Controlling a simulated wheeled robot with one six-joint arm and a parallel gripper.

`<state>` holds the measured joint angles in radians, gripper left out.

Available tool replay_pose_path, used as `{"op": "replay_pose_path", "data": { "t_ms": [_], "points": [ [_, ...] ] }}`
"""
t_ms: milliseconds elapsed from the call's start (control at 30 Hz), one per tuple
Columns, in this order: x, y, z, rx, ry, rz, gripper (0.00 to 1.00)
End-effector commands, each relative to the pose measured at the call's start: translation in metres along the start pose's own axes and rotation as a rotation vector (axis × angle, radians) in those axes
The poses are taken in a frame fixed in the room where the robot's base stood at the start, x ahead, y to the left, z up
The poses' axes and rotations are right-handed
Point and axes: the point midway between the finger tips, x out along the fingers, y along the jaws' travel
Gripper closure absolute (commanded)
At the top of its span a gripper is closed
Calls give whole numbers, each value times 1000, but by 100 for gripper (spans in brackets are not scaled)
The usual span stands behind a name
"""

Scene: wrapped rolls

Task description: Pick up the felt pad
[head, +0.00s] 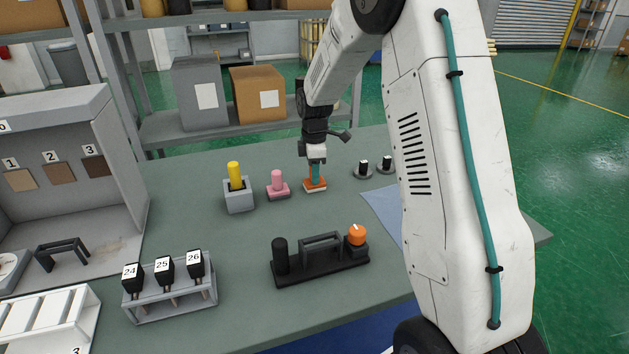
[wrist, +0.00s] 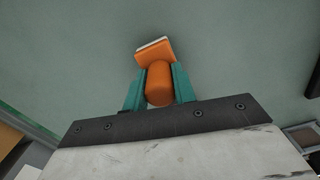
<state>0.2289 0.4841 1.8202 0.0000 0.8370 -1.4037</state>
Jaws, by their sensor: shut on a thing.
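The felt pad (head: 315,185) is an orange block with an upright orange handle and a pale layer underneath. It is at the middle of the table, right of a pink-handled block (head: 277,187). My gripper (head: 315,171) comes down from above, its teal fingers shut on the orange handle. In the wrist view the felt pad (wrist: 155,52) points away from the fingers, with the round handle (wrist: 159,84) between them. The pale layer shows along its far edge. I cannot tell whether it touches the table or is just above it.
A yellow-topped piece in a grey block (head: 239,197) stands left of the pink one. Two dark knobs (head: 363,170) are to the right. A black rack with an orange knob (head: 320,262) is in front, and a rack of numbered black pieces (head: 170,290) is front left.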

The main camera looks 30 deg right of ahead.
Motion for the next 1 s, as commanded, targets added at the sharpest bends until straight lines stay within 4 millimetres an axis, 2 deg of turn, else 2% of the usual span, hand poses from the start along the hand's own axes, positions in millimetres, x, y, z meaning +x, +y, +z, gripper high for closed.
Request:
{"op": "replay_pose_path", "data": {
  "t_ms": [267,533,667,1000],
  "points": [
    [-5,0,0,0,0,1,98],
    [-36,1,0,0,1,4,98],
    [-38,-5,27,5,0,0,98],
    [-46,-22,115,6,0,0,98]
  ]
}}
